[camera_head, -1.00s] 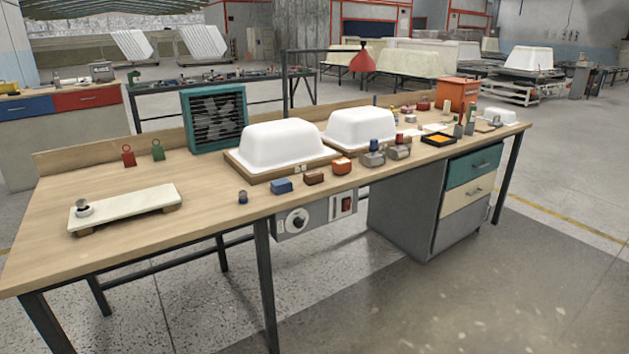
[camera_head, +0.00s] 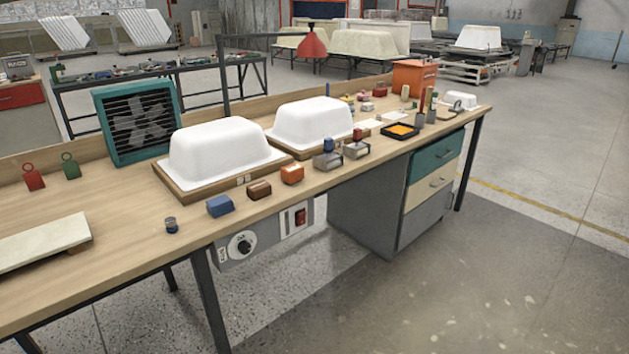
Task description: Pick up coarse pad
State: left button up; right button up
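Three small sanding-type blocks sit in a row along the front of the wooden workbench (camera_head: 120,260): a blue one (camera_head: 220,206), a brown one (camera_head: 259,190) and an orange one (camera_head: 292,173). I cannot tell from their look which is the coarse pad. They lie in front of two white tub shells, the left shell (camera_head: 222,152) and the right shell (camera_head: 313,121), each on a wooden base. Neither of my grippers is in view.
A teal fan (camera_head: 140,120) stands behind. The floor in front is clear.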

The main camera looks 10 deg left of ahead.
aim_at(257, 191)
jog(key=z, duration=0.05)
jog(key=i, duration=0.9)
jog(key=u, duration=0.4)
